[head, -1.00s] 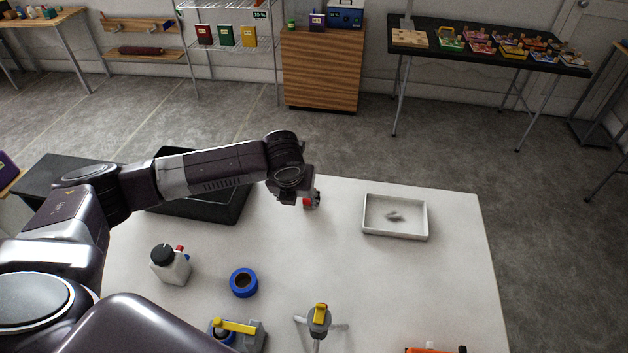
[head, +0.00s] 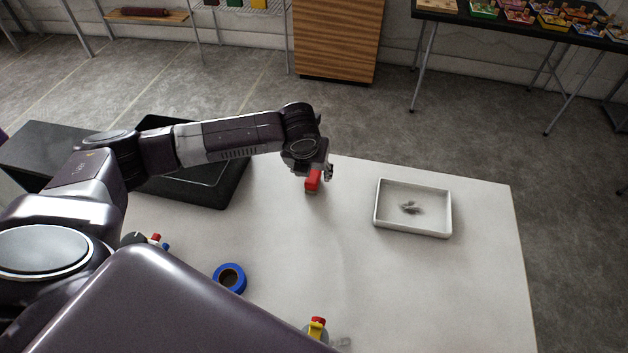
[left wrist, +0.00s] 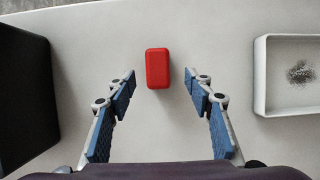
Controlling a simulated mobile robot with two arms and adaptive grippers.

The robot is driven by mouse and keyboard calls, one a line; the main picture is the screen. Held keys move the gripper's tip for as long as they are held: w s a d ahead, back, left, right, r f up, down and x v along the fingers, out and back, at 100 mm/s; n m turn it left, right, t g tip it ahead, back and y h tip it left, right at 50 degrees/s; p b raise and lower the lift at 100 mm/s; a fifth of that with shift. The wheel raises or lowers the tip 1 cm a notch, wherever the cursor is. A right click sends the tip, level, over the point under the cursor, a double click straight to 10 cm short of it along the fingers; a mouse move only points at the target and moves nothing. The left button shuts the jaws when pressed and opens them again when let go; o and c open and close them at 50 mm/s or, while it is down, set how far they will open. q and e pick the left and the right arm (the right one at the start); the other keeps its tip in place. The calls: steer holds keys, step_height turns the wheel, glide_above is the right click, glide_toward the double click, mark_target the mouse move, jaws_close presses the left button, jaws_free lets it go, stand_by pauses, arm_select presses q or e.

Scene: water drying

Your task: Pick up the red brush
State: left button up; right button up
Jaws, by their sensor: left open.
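The red brush (head: 313,181) stands on the white table near its far edge, with a red top and a paler lower part. In the left wrist view its red top (left wrist: 158,68) shows as a rounded block. My left gripper (head: 328,172) is right at the brush in the head view and partly overlaps it. In the left wrist view the left gripper (left wrist: 160,82) is open, its blue-padded fingers on either side, with the brush between and slightly beyond the fingertips. It does not visibly touch the brush. My right gripper is not in view.
A white tray (head: 413,232) with grey debris lies to the right. A black bin (head: 218,200) is to the left. A blue tape roll (head: 230,270) and a partly hidden bottle (head: 133,239) are nearer. The table between brush and tray is clear.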

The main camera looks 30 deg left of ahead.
mark_target(313, 177)
arm_select(q)
steer(key=shift+x, duration=0.8)
steer(key=p+x, duration=0.1)
steer(key=x, duration=0.3)
steer(key=shift+w+a+f, duration=0.1)
steer(key=shift+a+f, duration=0.05)
steer(key=shift+f, duration=0.15)
steer(key=c, duration=1.3)
steer(key=shift+o, duration=0.2)
steer(key=shift+r, duration=0.2)
step_height(313, 177, up, 20)
steer(key=b, duration=0.1)
steer(key=shift+f, duration=0.15)
steer(key=o, duration=0.5)
steer(key=c, duration=0.4)
